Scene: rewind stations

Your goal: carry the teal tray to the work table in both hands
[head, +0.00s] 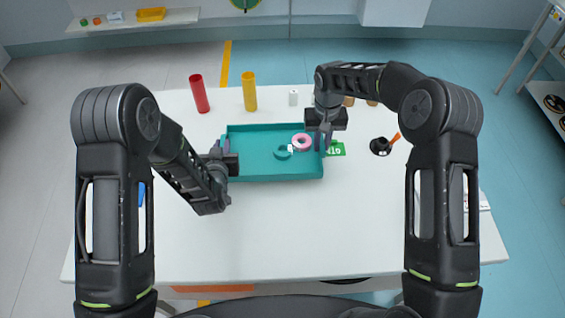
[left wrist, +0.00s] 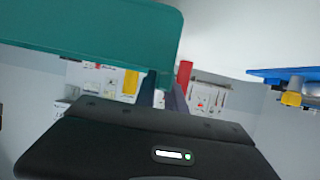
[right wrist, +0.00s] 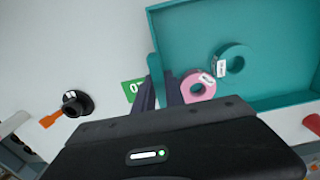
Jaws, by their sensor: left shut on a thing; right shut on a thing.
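The teal tray (head: 250,148) is over the middle of the white work table (head: 270,235); I cannot tell whether it touches the top. It looks about level and holds a pink ring (head: 301,142) and a teal ring (right wrist: 234,62). My left gripper (head: 224,148) is shut on the tray's left wall; the tray (left wrist: 90,30) also fills the upper left of the left wrist view. My right gripper (head: 325,138) is shut on its right wall, seen edge-on between the fingers in the right wrist view (right wrist: 162,92). The fingers hide the gripped spots.
A red cylinder (head: 199,93) and a yellow cylinder (head: 249,91) stand behind the tray. A green card (head: 336,149) lies right of it, then a black round item (head: 380,146) with an orange part. A wall shelf (head: 135,20) is beyond.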

